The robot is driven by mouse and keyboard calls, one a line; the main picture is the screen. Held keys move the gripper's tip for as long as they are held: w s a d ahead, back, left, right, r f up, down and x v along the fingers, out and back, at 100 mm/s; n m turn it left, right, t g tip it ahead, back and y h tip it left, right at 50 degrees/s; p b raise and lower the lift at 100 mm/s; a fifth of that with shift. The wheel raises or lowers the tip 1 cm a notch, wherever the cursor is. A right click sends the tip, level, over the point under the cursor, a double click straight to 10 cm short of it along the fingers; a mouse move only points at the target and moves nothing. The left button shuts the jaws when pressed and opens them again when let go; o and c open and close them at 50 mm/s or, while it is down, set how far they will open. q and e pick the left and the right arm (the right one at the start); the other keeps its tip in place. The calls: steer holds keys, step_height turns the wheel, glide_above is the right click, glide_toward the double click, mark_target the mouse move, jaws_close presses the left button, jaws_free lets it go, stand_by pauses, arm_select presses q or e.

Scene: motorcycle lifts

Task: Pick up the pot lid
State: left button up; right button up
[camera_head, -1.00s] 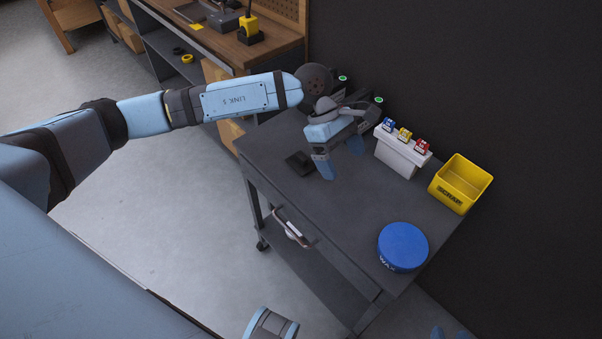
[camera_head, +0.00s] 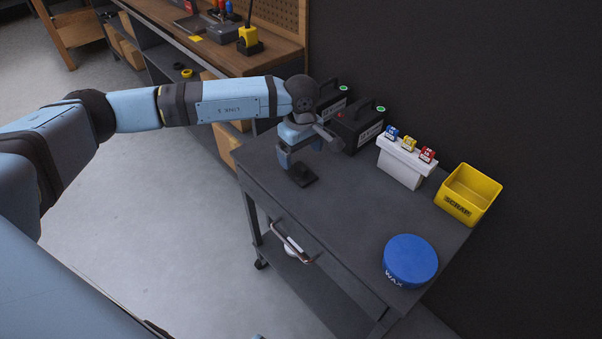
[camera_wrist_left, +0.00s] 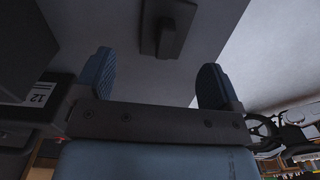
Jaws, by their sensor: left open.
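A small dark square plate with a raised bar grip (camera_head: 302,176) lies flat on the grey cart top; it looks like a lid with a handle. It also shows in the left wrist view (camera_wrist_left: 168,28), beyond the fingertips and between them. My left gripper (camera_head: 300,158) is open and empty just above this plate, partly covering it in the head view. Its two blue fingers show spread in the left wrist view (camera_wrist_left: 155,78). A round blue pot marked WAX (camera_head: 410,260) stands closed near the cart's front right corner, well away from my left gripper. My right gripper is not clearly visible.
The grey cart (camera_head: 355,220) has a drawer handle (camera_head: 290,242) on its front. Black boxes with handles (camera_head: 358,128), a white holder with coloured pieces (camera_head: 402,165) and a yellow SCRAP bin (camera_head: 468,195) line the back. The cart's middle is clear.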

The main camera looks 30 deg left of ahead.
mark_target(301, 166)
arm_select(q)
steer(key=f, duration=0.5)
steer(key=shift+s+d+f+b, duration=0.15)
steer(key=shift+s+d+b, duration=0.05)
steer(key=shift+s+b, duration=0.15)
steer(key=c, duration=1)
